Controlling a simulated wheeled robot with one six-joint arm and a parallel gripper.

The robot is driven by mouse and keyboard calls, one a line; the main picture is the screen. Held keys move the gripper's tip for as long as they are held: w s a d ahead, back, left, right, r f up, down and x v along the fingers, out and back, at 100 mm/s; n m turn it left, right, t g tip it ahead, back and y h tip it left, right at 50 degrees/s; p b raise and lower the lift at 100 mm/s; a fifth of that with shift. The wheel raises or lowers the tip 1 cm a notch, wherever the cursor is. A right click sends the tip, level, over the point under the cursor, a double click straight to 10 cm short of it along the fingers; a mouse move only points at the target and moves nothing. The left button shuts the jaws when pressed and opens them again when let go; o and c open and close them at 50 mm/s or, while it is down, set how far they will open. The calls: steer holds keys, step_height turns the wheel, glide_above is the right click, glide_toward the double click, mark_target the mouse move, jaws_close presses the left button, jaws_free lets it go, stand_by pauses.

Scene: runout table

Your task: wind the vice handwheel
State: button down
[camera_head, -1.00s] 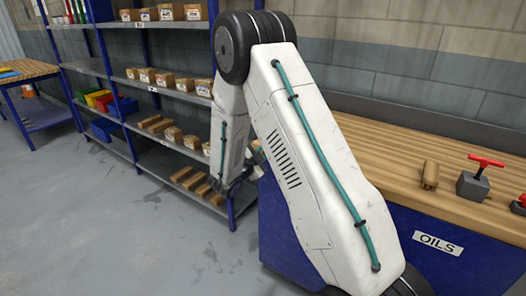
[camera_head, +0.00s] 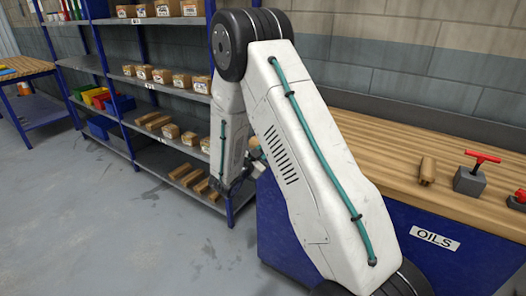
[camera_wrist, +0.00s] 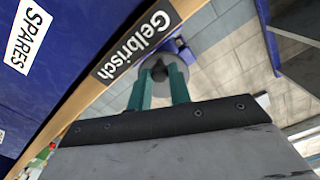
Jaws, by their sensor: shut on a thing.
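In the wrist view, a round grey part, which looks like the vice handwheel (camera_wrist: 181,77), sits at the tips of my gripper's teal fingers. A blue body (camera_wrist: 183,52), likely the vice, shows just behind it, beside the wooden bench edge. My gripper (camera_wrist: 158,76) is shut on the handwheel, with the fingers against its near side. The exact contact is small and partly hidden by the fingers. In the head view my arm covers most of this area, and the grip cannot be made out.
A wooden bench top (camera_head: 385,140) with a blue front stands at the right. On it are a wooden block (camera_head: 427,170), a grey block with a red T-handle (camera_head: 469,180) and another red part (camera_head: 518,197). Shelving (camera_head: 165,85) with boxes stands left. Floor (camera_head: 90,225) is clear.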

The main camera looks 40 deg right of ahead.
steer(key=c, duration=1.4)
jaws_free()
steer(key=m, duration=2.5)
jaws_close()
steer(key=shift+s+d+f+n, duration=0.1)
steer(key=shift+s+n, duration=0.1)
steer(key=shift+n, duration=0.6)
steer(key=shift+s+f+n, duration=0.1)
steer(key=shift+s+n, duration=0.1)
steer(key=shift+n, duration=0.6)
